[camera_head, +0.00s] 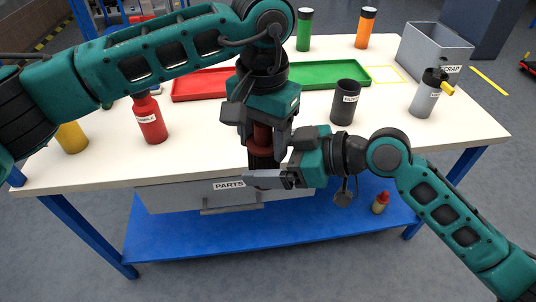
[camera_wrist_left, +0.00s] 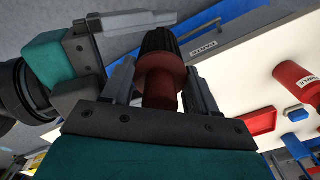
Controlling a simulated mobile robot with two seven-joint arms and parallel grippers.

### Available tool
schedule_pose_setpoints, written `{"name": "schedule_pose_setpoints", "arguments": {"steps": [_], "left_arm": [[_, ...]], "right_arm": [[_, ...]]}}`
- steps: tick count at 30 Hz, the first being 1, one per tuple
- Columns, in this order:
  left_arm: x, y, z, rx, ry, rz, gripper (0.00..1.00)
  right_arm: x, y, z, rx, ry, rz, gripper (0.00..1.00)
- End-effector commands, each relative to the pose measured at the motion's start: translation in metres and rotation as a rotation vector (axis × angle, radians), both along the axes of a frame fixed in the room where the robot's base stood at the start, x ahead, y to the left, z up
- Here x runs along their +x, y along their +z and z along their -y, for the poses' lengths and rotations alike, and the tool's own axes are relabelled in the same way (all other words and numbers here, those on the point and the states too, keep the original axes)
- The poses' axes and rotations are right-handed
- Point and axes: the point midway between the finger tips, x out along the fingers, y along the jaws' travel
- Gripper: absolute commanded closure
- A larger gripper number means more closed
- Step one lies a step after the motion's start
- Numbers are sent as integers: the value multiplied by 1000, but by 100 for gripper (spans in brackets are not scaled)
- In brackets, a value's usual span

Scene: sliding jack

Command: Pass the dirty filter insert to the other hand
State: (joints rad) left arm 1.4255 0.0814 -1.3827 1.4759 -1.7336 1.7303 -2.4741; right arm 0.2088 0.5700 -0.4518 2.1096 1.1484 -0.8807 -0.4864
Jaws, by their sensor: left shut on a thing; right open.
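The dirty filter insert (camera_head: 262,138) has a dark red-brown body and a black ribbed end. It hangs upright, ribbed end down, near the table's front edge. My left gripper (camera_head: 260,125) is above it and is shut on its red-brown part. In the left wrist view the insert (camera_wrist_left: 160,78) sits between my left fingers. My right gripper (camera_head: 274,170) comes in from the right and is open at the ribbed lower end. One right finger (camera_wrist_left: 132,24) shows beside the ribbed end in the left wrist view. I cannot tell whether it touches.
A red tray (camera_head: 200,85) and a green tray (camera_head: 325,74) lie behind. A dark cup (camera_head: 346,103), a grey bottle (camera_head: 425,98) and a scrap bin (camera_head: 437,48) stand at right. A red bottle (camera_head: 150,118) stands at left. The PARTS drawer (camera_head: 175,198) is below.

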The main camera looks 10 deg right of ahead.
Motion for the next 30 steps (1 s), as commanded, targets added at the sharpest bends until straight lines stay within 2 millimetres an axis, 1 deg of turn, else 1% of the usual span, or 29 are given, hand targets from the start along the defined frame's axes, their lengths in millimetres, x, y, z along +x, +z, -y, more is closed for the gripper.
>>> {"name": "schedule_pose_setpoints", "arguments": {"steps": [8,9,26,27,30], "left_arm": [[0,0,0,0,0,0,73],[0,0,0,0,0,0,73],[1,0,0,-1,2,4,73],[1,0,0,-1,3,4,41],[1,0,0,-2,2,4,31]], "right_arm": [[1,-1,-1,0,0,1,11],[1,-1,-1,0,0,1,13],[-1,0,-2,2,4,-1,67],[-1,0,-3,2,4,0,69],[-1,0,-3,3,5,-1,69]]}}
